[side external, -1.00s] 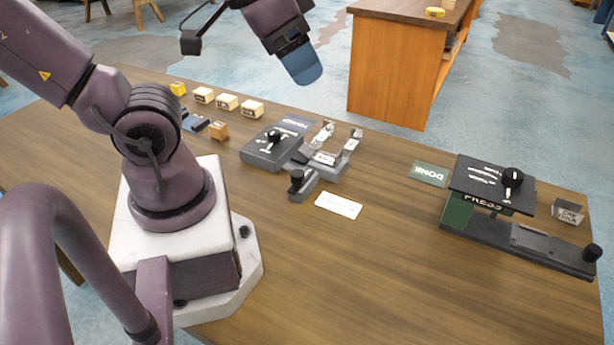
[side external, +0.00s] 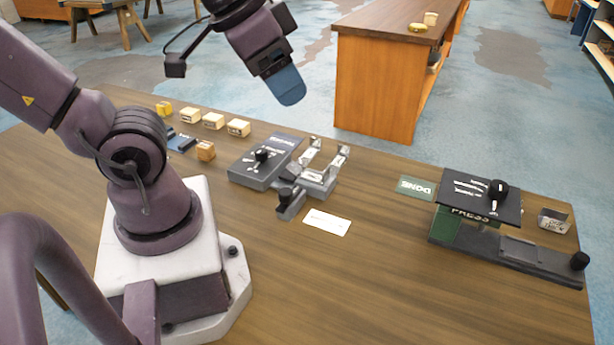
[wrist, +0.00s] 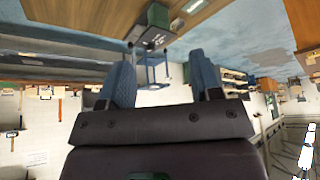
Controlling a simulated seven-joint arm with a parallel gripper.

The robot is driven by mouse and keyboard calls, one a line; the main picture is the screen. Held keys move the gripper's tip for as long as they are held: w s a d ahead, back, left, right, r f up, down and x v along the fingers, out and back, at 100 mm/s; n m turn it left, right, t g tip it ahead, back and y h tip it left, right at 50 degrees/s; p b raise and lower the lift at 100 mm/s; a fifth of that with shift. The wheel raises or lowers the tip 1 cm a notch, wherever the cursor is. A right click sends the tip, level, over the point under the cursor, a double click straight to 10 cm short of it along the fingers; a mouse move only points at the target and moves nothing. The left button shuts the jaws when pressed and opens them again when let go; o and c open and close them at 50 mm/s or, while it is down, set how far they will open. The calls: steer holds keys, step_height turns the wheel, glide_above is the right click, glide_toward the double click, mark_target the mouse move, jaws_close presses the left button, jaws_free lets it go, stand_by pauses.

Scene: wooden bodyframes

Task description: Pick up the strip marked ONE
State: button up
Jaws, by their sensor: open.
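My gripper (side external: 287,88) hangs high above the far side of the table, with blue fingertips. In the wrist view its two blue fingers (wrist: 162,82) stand apart with nothing between them. I cannot read the word ONE on any strip for certain. Pale strip-like pieces (side external: 312,155) show on the grey clamp fixture (side external: 292,195) near the table's middle. A small grey holder (side external: 554,221) with a label too small to read stands at the far right. My gripper is well away from both.
A lever unit (side external: 265,162) adjoins the fixture. A white card (side external: 327,222) lies before it. Several small blocks (side external: 213,121) stand at the back left. A green DONE card (side external: 416,187) and a PRESS station (side external: 478,200) are at right. The table's front middle is clear.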

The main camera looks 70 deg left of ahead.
stand_by(0.3)
steer(key=shift+c, duration=1.1)
